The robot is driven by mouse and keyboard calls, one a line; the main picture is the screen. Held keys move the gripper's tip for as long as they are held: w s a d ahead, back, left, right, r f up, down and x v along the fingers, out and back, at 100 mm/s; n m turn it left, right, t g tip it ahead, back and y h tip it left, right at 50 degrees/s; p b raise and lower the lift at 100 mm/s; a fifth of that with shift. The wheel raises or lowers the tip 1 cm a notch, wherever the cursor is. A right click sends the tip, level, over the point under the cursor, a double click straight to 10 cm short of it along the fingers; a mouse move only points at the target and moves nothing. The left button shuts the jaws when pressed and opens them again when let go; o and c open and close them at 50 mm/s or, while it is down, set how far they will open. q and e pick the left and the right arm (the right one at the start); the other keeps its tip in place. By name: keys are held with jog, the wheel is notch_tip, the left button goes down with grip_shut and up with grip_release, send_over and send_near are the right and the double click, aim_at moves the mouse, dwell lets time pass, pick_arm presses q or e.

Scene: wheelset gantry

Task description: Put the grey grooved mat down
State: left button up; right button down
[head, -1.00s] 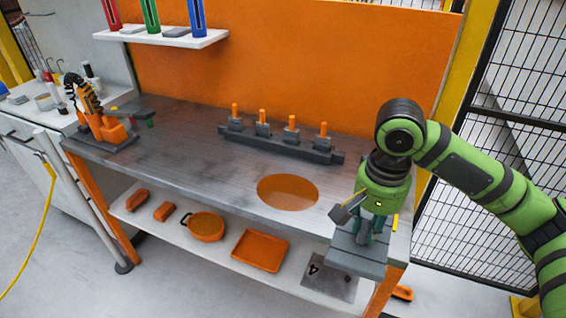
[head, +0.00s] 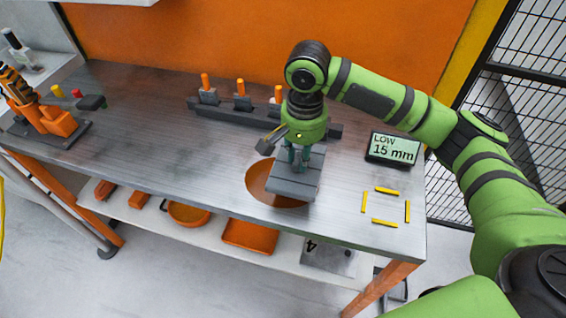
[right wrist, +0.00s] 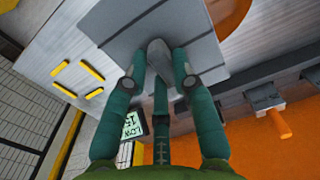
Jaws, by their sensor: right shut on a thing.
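My right gripper (head: 298,166) is shut on the grey grooved mat (head: 290,188), with its fingers pointing down. The mat looks flat and held above the worktable, in front of part of the orange disc (head: 256,178); its exact height is hard to tell. In the right wrist view the fingers (right wrist: 160,60) meet at a raised grey part on the mat (right wrist: 115,22), whose grooves run across it. My left gripper is not in view.
Several yellow strips (head: 386,191) outline a bare square on the worktable (head: 150,140) at right. A display (head: 393,149) reading "LOW 15 mm" stands behind them. A grey rack (head: 225,112) with orange-topped pegs is at the back. An orange-and-grey device (head: 50,118) stands left.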

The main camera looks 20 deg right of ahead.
aim_at(284, 160)
jog(key=w+a+f, duration=0.2)
jog(key=w, duration=0.1)
jog(key=shift+a+f, duration=0.15)
jog(key=shift+a, duration=0.25)
notch_tip(284, 160, down, 4)
jog(key=shift+s+r+p, duration=0.1)
jog(key=shift+r+p, duration=0.1)
jog(key=shift+p, duration=0.55)
jog(key=shift+f, duration=0.3)
jog(key=shift+f, duration=0.1)
jog(key=c, duration=1)
grip_release()
notch_tip(284, 160, up, 12)
jog(key=shift+r+b, duration=0.15)
jog(key=shift+b, duration=0.95)
